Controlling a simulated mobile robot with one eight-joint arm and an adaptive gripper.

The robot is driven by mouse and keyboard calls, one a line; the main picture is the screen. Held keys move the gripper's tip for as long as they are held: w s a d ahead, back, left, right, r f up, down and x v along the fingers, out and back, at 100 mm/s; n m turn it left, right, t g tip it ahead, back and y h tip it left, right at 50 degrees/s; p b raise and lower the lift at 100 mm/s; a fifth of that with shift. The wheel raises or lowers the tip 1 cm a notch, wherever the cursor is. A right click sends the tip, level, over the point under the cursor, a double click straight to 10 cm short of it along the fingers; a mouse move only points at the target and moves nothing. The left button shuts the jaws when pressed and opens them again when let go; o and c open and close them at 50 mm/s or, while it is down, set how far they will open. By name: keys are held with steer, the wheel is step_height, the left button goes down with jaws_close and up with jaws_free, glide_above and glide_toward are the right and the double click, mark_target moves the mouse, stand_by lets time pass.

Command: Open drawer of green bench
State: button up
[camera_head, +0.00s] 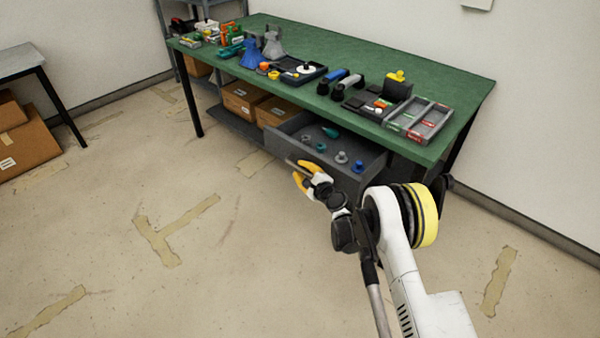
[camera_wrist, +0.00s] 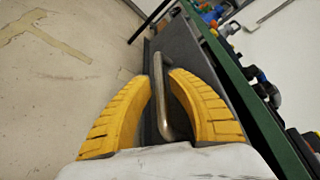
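The green bench (camera_head: 440,88) stands against the wall. Its dark grey drawer (camera_head: 345,180) is pulled out below the top, and several small parts lie inside it. My gripper (camera_head: 303,172) is at the drawer front, its yellow fingers near the left part of the metal handle. In the wrist view my gripper (camera_wrist: 159,78) has its two yellow fingers on either side of the bar handle (camera_wrist: 160,105), with the tips close against it. The fingers hide part of the handle's contact from view.
Tools, bins and trays (camera_head: 418,118) cover much of the bench top. Cardboard boxes (camera_head: 243,100) sit on the lower shelf left of the drawer. Another table (camera_head: 20,62) and boxes are at far left. The floor (camera_head: 230,260) in front is clear, with tape patches.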

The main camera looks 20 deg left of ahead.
steer(key=shift+w+a, duration=0.2)
jaws_close()
steer(key=s, duration=0.1)
steer(key=s+a, duration=0.1)
steer(key=s, duration=0.2)
steer(key=shift+s+a, duration=0.3)
steer(key=shift+a, duration=0.1)
